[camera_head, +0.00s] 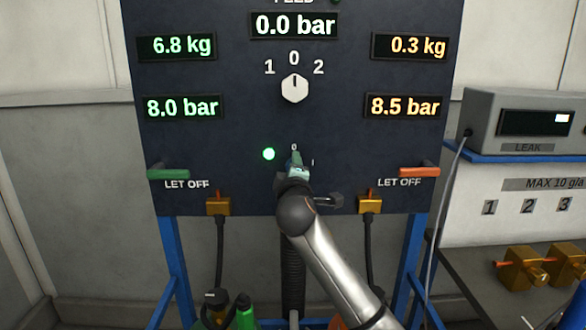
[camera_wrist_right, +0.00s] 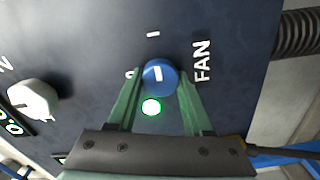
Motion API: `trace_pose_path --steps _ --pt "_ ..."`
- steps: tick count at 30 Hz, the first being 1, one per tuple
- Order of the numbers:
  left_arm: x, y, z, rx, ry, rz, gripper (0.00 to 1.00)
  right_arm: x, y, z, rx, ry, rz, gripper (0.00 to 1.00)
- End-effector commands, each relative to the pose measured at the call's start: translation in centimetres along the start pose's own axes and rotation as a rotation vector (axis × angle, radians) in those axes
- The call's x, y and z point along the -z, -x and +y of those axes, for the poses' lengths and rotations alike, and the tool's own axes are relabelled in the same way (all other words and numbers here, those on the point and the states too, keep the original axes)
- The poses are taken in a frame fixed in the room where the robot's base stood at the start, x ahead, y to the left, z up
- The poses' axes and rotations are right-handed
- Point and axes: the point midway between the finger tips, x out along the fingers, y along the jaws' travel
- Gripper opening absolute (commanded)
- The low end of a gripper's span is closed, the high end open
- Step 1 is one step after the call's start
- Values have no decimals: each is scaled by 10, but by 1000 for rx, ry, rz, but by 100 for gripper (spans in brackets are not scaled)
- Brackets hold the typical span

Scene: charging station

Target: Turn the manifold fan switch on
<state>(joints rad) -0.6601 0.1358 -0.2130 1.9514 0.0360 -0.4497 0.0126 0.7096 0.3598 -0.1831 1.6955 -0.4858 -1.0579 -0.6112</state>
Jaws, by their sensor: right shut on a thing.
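The fan switch is a round blue knob (camera_wrist_right: 160,78) with a white mark, beside the word FAN in the right wrist view. Its white mark lines up with the "I" label, not with the "0". A green lamp (camera_head: 269,154) glows left of the switch, and it also shows lit in the right wrist view (camera_wrist_right: 151,107). My right gripper (camera_head: 296,160) is at the panel, its green fingers (camera_wrist_right: 158,82) on both sides of the knob and shut on it. In the head view the gripper hides the knob. My left gripper is not in view.
Above is a white selector knob (camera_head: 295,88) marked 1, 0, 2. A green LET OFF handle (camera_head: 168,174) and an orange one (camera_head: 419,172) flank the switch. A LEAK meter (camera_head: 527,124) stands on a shelf at right. Brass valves (camera_head: 524,268) lie below it.

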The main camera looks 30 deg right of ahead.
Motion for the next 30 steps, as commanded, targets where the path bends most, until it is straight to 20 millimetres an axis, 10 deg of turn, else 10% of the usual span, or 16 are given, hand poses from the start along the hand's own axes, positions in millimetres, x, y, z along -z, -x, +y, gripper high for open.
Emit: trace_pose_path --steps 2,3,10,20,30 --pt "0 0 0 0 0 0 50 0 0 -2 4 -4 1 0" --pt "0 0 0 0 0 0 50 0 0 -2 4 -4 1 55" --pt "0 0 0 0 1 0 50 0 0 -1 2 -2 0 81" --pt "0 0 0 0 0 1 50 0 3 0 1 -1 1 81" --pt "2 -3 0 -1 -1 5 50 0 53 -1 1 -3 3 81"
